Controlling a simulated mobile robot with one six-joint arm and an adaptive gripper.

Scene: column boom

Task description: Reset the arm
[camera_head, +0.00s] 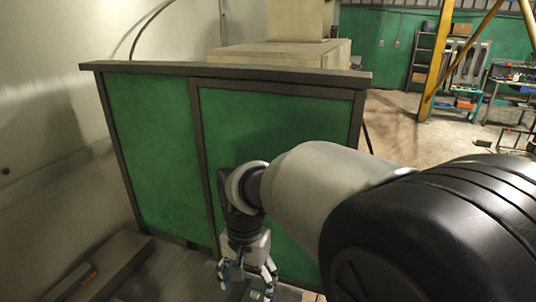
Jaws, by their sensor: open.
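My gripper (249,276) shows at the bottom middle of the head view, hanging fingers down at the end of my arm. Its fingers are spread open and nothing shows between them. My arm reaches in from the lower right and covers part of the view. The gripper is in front of the green panel (155,140), low down near its foot. Whether it touches the panel cannot be told.
The green panel has a dark frame and stands across the middle. A pale wall (40,120) is at the left. A dark beam (110,268) lies at lower left. At the back right are a yellow post (437,60), shelves (422,58) and open floor (390,125).

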